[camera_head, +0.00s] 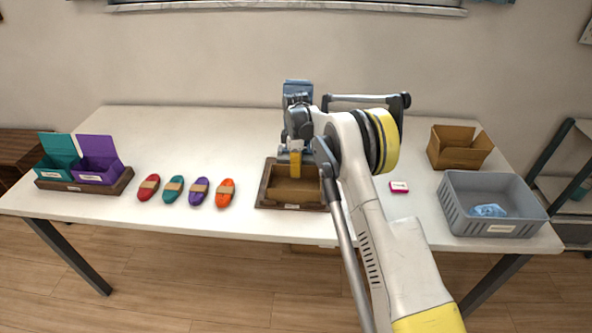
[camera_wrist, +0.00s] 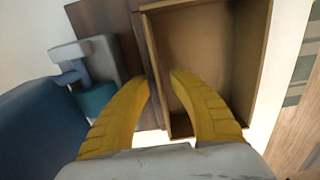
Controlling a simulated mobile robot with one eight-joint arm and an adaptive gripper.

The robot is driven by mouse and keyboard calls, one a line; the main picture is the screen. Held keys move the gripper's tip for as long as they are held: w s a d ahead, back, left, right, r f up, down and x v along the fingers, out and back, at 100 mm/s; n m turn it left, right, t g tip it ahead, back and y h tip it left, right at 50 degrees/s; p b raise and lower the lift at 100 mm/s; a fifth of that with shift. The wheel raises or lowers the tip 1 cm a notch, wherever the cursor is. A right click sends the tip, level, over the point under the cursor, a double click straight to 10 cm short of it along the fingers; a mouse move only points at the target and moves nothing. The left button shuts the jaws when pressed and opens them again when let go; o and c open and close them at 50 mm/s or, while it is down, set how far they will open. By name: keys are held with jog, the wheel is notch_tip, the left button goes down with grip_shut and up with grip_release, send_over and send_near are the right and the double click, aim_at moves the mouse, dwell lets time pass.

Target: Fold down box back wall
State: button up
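The open brown box (camera_head: 291,196) sits in a dark wooden tray (camera_head: 262,200) near the table's front middle. In the wrist view the box (camera_wrist: 205,50) is seen from above, its interior empty. Its back wall (camera_wrist: 152,50) stands up along the left side there. My gripper (camera_wrist: 161,80) has two yellow fingers, also seen over the box's back in the head view (camera_head: 295,172). The fingertips are apart, one on the outer side of the back wall and one on the inner side. Whether they touch the wall is unclear.
Several cord bundles (camera_head: 200,191) lie to the left, beside teal and purple boxes (camera_head: 97,160).

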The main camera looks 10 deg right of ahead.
jog(key=shift+c, duration=0.5)
grip_shut()
jog(key=shift+s, duration=0.15)
jog(key=t, duration=0.1)
jog(key=t+b, duration=0.1)
jog(key=s+t+h, duration=0.1)
jog(key=shift+a+f, duration=0.2)
jog(key=shift+a, duration=0.05)
jog(key=shift+s+a+f+t+h+b, duration=0.15)
jog(key=shift+s+t+h+b, duration=0.15)
jog(key=shift+t+b, duration=0.6)
jog(key=shift+s+f+t+h+b, duration=0.1)
jog(key=shift+s+t+h+b, duration=0.2)
jog(key=shift+t+b, duration=0.6)
jog(key=shift+t, duration=0.3)
